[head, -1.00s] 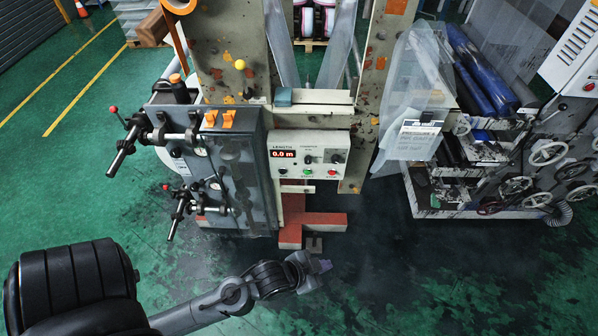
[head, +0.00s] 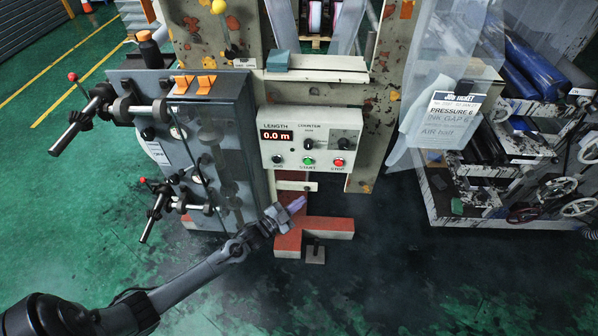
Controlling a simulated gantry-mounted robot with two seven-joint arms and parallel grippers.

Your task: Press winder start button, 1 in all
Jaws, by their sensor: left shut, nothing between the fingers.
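The winder control box (head: 327,128) is a pale panel with a red display reading 0.0 m, near the middle of the head view. Its green START button (head: 308,160) sits on the lower edge. A red STOP button (head: 339,162) is to its right and a dark JOG button (head: 276,158) to its left. My left gripper (head: 296,205) is shut and empty. In the picture it is below the control box, apart from the buttons, in front of the red base. My right gripper is not in view.
A paper sign (head: 447,115) hangs at the right on clear film. A machine with handwheels (head: 560,187) is further right. Green floor (head: 440,290) is open in front.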

